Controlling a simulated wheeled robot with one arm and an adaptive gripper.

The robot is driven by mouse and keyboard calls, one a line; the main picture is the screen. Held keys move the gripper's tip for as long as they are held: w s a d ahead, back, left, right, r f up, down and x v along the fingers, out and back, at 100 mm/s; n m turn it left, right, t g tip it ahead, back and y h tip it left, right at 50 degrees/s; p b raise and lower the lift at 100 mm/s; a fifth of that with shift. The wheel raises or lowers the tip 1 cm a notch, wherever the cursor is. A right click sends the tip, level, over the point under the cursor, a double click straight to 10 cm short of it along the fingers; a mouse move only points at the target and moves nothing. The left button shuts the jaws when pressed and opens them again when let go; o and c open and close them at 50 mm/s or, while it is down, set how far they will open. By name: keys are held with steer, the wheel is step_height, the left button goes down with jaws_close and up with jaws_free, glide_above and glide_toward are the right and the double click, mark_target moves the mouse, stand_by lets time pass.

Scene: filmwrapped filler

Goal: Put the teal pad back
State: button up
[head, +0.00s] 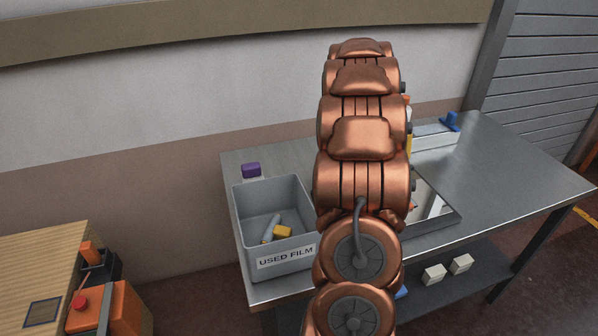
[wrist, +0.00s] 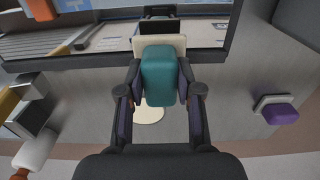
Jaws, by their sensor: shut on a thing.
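The teal pad (wrist: 160,76) is in the middle of the wrist view, between the two fingers of my gripper (wrist: 161,88). My gripper is shut on it, one finger on each side. A cream plate (wrist: 174,44) shows right behind the pad; I cannot tell whether it is part of the pad. A dark block shows beyond the plate. A pale round spot (wrist: 150,115) lies on the grey surface below the pad. In the head view my arm hides the gripper and the teal pad.
A grey bin labelled USED FILM (head: 240,207), holding a few small items, stands on the metal table (head: 510,180). A purple pad (head: 251,169) sits behind it, also seen in the wrist view (wrist: 281,113). A shallow tray (head: 452,219) is right of my arm. The table's right side is clear.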

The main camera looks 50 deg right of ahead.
steer(key=w+p, duration=0.1)
steer(key=w, duration=0.4)
steer(key=w+a+f+p, duration=0.1)
steer(key=w, duration=0.4)
steer(key=w+p, duration=0.1)
steer(key=w, duration=0.4)
steer(key=shift+w+a+f, duration=0.2)
steer(key=shift+w+a, duration=0.05)
steer(key=shift+a, duration=0.05)
steer(key=shift+f+p, duration=0.7)
steer(key=shift+f, duration=1.05)
steer(key=o, duration=1)
steer(key=shift+r, duration=0.1)
step_height(320, 180, up, 12)
steer(key=shift+f+b, duration=0.1)
steer(key=shift+b, duration=1.15)
steer(key=shift+a, duration=0.1)
